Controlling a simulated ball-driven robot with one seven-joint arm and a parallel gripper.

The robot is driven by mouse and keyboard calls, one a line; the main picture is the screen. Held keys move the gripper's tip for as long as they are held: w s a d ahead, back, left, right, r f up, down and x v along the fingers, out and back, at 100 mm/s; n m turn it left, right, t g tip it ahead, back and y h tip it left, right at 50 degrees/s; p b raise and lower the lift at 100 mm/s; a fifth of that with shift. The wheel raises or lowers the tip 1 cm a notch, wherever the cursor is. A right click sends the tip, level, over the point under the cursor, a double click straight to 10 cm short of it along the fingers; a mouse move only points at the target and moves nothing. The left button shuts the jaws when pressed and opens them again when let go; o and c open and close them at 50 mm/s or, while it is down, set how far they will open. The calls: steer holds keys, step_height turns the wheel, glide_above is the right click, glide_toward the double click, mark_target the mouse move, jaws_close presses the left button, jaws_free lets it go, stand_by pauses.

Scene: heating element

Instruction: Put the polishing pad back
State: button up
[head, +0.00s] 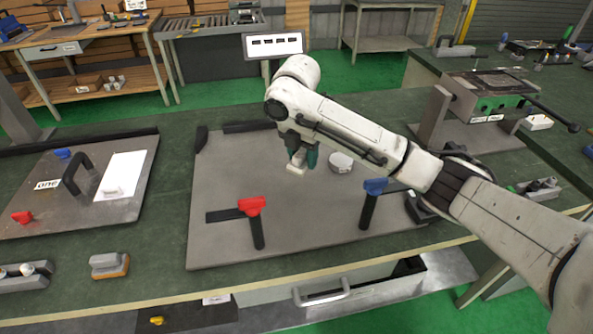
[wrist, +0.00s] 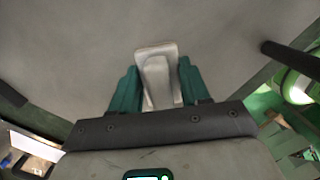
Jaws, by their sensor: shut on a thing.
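My gripper (head: 302,158) is over the grey metal plate (head: 325,215) in the middle of the bench. Its green fingers are shut on a pale grey-white block, which I take to be the polishing pad (head: 296,168). In the wrist view the pad (wrist: 157,68) sits between the two fingers of my gripper (wrist: 158,90), its far end reaching past them. The pad is close above the plate; I cannot tell whether it touches. A similar grey block with an orange base (head: 110,265) lies on the bench at the left front.
A red-handled clamp (head: 252,207) and a blue-handled clamp (head: 373,188) stand at the plate's front. A round whitish piece (head: 341,161) lies right of my gripper. A left plate (head: 75,205) bears a black handle. The plate's left part is clear.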

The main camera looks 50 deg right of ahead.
glide_above(298, 177)
steer(key=f, duration=0.5)
steer(key=shift+s+a, duration=0.1)
steer(key=shift+a, duration=0.2)
steer(key=shift+f, duration=1.55)
steer(key=shift+f, duration=0.1)
steer(key=o, duration=1.1)
step_height(298, 177, up, 12)
steer(key=a, duration=0.1)
steer(key=shift+a, duration=0.25)
steer(key=shift+s, duration=0.1)
